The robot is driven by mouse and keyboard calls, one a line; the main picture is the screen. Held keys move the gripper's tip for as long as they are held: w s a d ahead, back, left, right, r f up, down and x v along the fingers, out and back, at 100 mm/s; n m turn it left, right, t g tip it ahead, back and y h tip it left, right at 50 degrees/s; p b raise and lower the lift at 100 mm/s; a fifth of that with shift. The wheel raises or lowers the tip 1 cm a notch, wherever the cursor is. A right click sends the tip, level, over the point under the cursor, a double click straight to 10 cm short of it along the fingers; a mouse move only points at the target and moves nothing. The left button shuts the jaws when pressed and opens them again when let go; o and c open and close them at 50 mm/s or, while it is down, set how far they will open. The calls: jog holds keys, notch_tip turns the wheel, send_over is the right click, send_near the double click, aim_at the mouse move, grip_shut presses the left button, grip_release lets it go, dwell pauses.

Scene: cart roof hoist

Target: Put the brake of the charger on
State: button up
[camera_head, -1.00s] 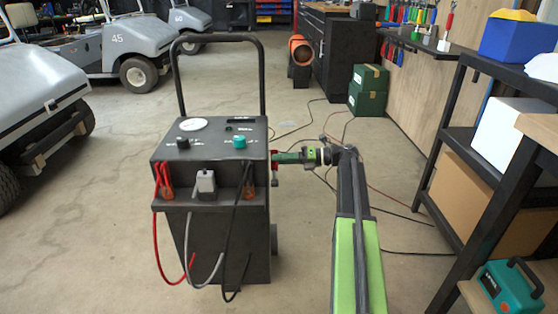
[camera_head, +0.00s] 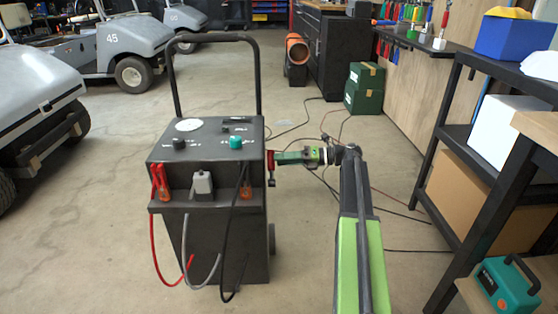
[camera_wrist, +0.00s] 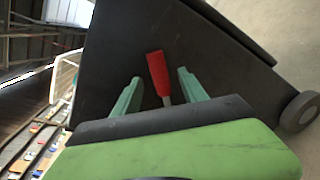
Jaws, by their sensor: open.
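The charger (camera_head: 205,148) is a dark box on wheels with a tall handle, and it stands upright on the floor. Its brake lever has a red grip (camera_head: 270,161) on the box's right side. My gripper (camera_head: 279,157) reaches in from the right, level with the lever. In the wrist view the red grip (camera_wrist: 157,70) lies between my two open green fingers, with gaps on both sides. The charger's dark side panel (camera_wrist: 110,60) is behind it. The lever's lower end is partly hidden by my gripper.
Red, grey and black cables hang on the charger's front. Green boxes (camera_head: 364,88) are behind. Thin cables lie on the floor to the right. Carts (camera_head: 135,45) stand at the left.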

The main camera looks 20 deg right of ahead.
jog(key=p+v, duration=0.2)
jog(key=v, duration=1.3)
jog(key=shift+d, duration=0.3)
jog(key=shift+s, duration=0.1)
